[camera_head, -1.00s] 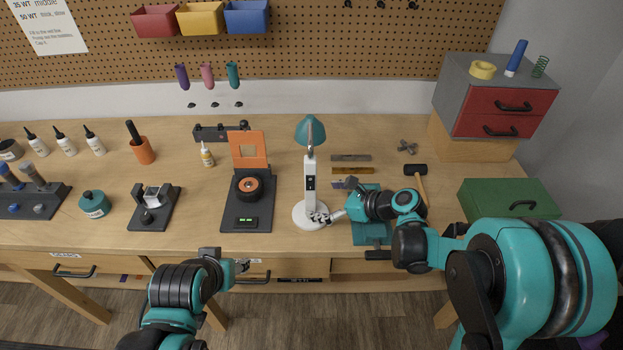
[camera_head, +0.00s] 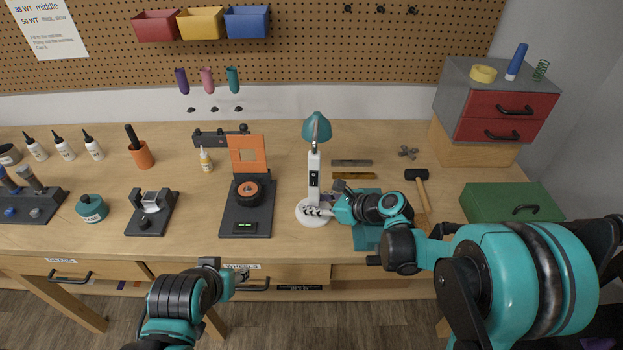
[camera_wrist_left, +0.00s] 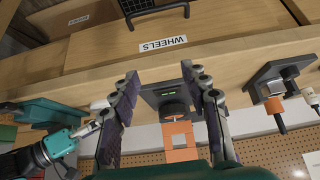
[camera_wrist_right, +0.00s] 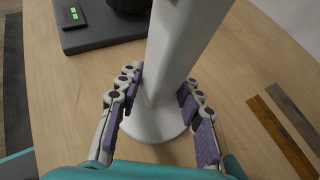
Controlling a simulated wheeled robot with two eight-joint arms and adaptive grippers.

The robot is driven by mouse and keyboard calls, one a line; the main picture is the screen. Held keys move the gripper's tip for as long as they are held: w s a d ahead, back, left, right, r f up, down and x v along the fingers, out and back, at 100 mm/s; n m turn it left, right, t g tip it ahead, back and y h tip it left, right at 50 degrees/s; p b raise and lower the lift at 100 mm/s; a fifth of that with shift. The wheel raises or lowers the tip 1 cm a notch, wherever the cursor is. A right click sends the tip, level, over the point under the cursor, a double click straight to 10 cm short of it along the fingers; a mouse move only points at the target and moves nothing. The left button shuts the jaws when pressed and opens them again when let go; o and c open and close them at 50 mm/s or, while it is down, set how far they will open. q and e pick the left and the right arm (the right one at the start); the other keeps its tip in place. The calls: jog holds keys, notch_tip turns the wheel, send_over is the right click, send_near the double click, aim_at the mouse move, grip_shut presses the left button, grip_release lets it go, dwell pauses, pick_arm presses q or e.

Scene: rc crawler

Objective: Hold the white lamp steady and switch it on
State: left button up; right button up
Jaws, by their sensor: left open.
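The white lamp (camera_head: 314,180) stands upright on the table, with a round white base, a dark panel on its post and a teal shade (camera_head: 316,128). My right gripper (camera_head: 318,211) is low at the post, just above the base. In the right wrist view its fingers (camera_wrist_right: 162,84) are open, one on each side of the lamp post (camera_wrist_right: 178,50); I cannot tell whether they touch it. My left gripper (camera_head: 243,274) is open and empty in front of the table's front edge; its spread fingers (camera_wrist_left: 163,84) show in the left wrist view.
A dark stand with an orange plate (camera_head: 249,155) and a wheel is left of the lamp. A teal block (camera_head: 368,236) lies under my right wrist. A hammer (camera_head: 418,180) and a green box (camera_head: 510,203) are to the right. Drawers line the front edge.

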pick_arm(q)
jog(key=shift+w+d, duration=0.1)
jog(key=shift+d, duration=0.05)
jog(key=c, duration=0.6)
jog(key=shift+t+h, duration=0.7)
jog(key=shift+h, duration=0.2)
jog(key=d, duration=0.1)
jog(key=w+d+r, duration=0.1)
jog(key=d, duration=0.1)
jog(key=w+d, duration=0.1)
jog(key=shift+w+d+r, duration=0.1)
jog(key=shift+d+r, duration=0.15)
grip_shut()
jog(key=w+d+r+n+t+h, duration=0.35)
jog(key=d+r+t+h, duration=0.35)
jog(key=d+r, duration=0.85)
jog(key=s+a+f+n+t+y, duration=0.1)
jog(key=s+a+f+n+y, duration=0.2)
jog(key=f+n+y, duration=0.4)
jog(key=n, duration=0.6)
jog(key=shift+a+f, duration=0.15)
jog(key=shift+f, duration=0.25)
jog(key=shift+s+n, duration=0.1)
jog(key=shift+n, duration=0.15)
